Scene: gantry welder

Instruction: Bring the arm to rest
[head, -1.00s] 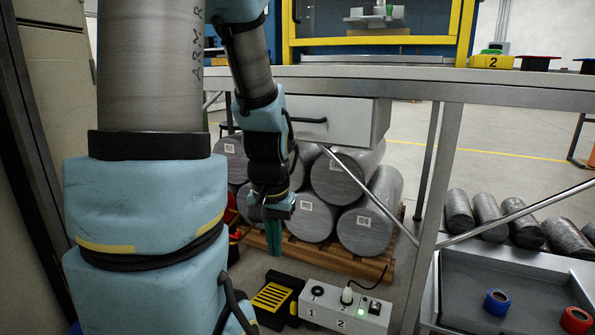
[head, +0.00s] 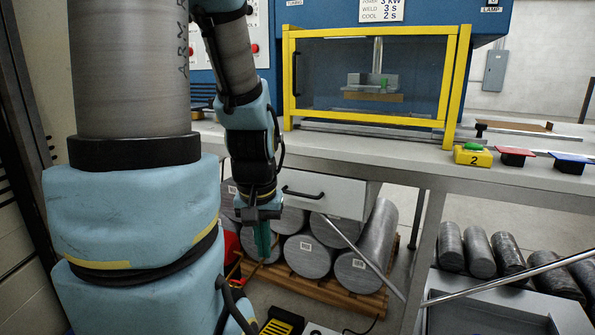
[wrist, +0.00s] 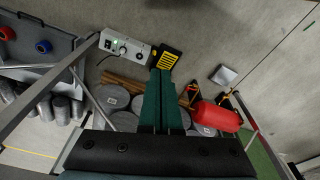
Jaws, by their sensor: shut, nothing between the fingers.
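My gripper (head: 263,240) hangs pointing down in front of the workbench, left of its drawer. Its green fingers are together with nothing between them. In the wrist view the shut fingers (wrist: 160,105) point toward the floor, with open air around them. My arm comes down from the top left of the head view, bent at its joints.
A bench drawer (head: 322,194) with a black handle is close right of my gripper. Grey cylinders (head: 307,257) lie on a wooden pallet behind and below. A yellow-framed welder window (head: 330,75) stands above. A red cylinder (wrist: 215,117) and control box (wrist: 122,46) show below.

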